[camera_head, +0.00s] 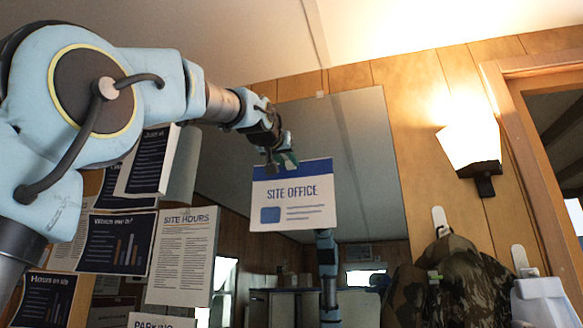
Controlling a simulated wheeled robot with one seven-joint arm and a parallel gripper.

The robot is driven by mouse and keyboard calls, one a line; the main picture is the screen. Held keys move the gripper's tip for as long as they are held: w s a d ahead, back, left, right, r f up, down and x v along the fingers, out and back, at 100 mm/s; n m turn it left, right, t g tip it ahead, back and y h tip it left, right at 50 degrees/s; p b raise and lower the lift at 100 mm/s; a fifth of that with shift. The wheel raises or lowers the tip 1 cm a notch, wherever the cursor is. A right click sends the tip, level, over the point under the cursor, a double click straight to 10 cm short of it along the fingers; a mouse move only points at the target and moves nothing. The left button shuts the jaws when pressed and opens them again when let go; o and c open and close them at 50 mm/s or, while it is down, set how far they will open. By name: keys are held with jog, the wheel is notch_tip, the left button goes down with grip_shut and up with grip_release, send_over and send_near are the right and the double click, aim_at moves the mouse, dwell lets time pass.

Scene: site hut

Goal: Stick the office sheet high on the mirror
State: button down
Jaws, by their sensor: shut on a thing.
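The office sheet (293,208) is a white card with a blue top band and the words "SITE OFFICE". It hangs upright in front of the mirror (350,125), in its middle part. My gripper (283,160) is shut on the sheet's top edge. I cannot tell whether the sheet touches the glass. The mirror is a tall pane on the wood-panelled wall. Its upper part above the sheet is bare and reflects the ceiling. Its lower part reflects my arm and the room. My arm hides part of the mirror's upper left.
Several notices hang left of the mirror, among them a "SITE HOURS" sheet (183,255) and a dark chart sheet (117,243). A lit wall lamp (470,148) is on the right. Below it, a camouflage garment (455,285) hangs from a hook. A door frame (515,130) stands far right.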

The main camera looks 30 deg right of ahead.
jog(key=c, duration=0.6)
grip_release()
jog(key=shift+s+a+f+b, duration=0.1)
jog(key=shift+s+a+b, duration=0.2)
jog(key=shift+b, duration=0.1)
jog(key=b+v, duration=0.4)
jog(key=v, duration=0.6)
jog(key=shift+b, duration=0.4)
